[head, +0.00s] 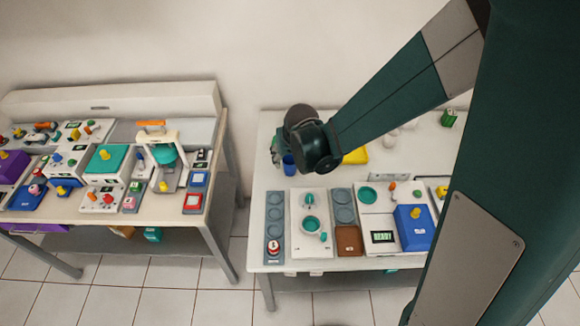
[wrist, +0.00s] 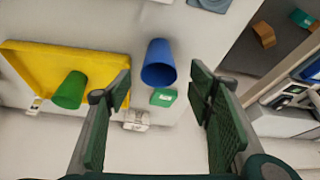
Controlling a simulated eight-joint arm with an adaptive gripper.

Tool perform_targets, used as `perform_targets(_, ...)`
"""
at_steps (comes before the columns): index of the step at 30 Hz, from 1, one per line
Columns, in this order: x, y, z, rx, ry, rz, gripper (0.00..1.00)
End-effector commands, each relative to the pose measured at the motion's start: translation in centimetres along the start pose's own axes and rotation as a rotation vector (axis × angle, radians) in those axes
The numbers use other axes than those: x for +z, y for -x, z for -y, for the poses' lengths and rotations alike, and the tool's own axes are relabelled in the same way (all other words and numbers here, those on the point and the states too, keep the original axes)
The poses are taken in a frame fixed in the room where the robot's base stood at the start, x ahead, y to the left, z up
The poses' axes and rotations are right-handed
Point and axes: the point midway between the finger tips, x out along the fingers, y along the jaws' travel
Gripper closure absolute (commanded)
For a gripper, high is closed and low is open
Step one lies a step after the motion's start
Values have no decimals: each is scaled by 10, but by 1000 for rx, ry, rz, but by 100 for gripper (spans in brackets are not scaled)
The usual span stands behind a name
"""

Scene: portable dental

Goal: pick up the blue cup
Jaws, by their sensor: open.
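The blue cup (wrist: 158,64) stands on the white table in the wrist view, ahead of my gripper and between the lines of its fingers. In the head view the blue cup (head: 289,165) shows at the back left of the right table, partly hidden by my arm. My gripper (wrist: 160,92) is open and empty, with its two green-padded fingers apart on either side. The cup is beyond the fingertips and not touched. In the head view the gripper's fingers are hidden behind my arm.
A yellow tray (wrist: 110,62) holds a green cup (wrist: 70,90) left of the blue cup. A small green box (wrist: 163,97) and a white labelled object (wrist: 136,120) lie close by. Devices and a brown tray (head: 349,240) fill the table's front. Another equipment table (head: 130,225) stands left.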

Motion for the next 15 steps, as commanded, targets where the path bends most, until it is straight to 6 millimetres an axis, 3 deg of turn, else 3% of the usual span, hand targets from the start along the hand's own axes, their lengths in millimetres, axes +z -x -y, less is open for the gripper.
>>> perform_targets(15, 0, -39, -2, 0, 0, 0, 48)
